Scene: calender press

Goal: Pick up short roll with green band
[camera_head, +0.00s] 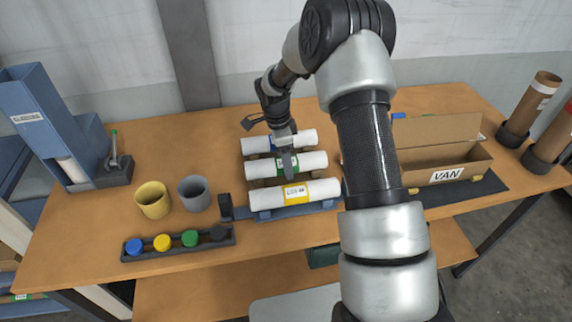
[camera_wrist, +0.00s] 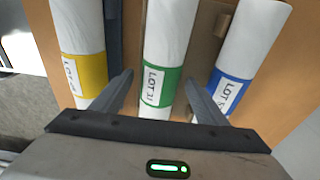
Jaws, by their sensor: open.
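The short white roll with the green band (camera_head: 309,162) lies in the middle of a rack, between two other rolls. In the wrist view the green-banded roll (camera_wrist: 162,85) runs between my two fingers, with a "LOT" label on its band. My gripper (camera_head: 288,165) is open above this roll in the head view, and its fingers also show in the wrist view (camera_wrist: 160,95). I cannot tell whether the fingers touch the roll. The yellow-banded roll (camera_wrist: 84,50) is on the left and the blue-banded roll (camera_wrist: 240,55) on the right in the wrist view.
The rack (camera_head: 270,214) stands on the wooden table (camera_head: 100,215). Yellow (camera_head: 153,200) and grey (camera_head: 194,194) cups and a tray with coloured caps (camera_head: 180,248) are on the left. A cardboard box marked "VAN" (camera_head: 447,174) is on the right, partly behind my arm.

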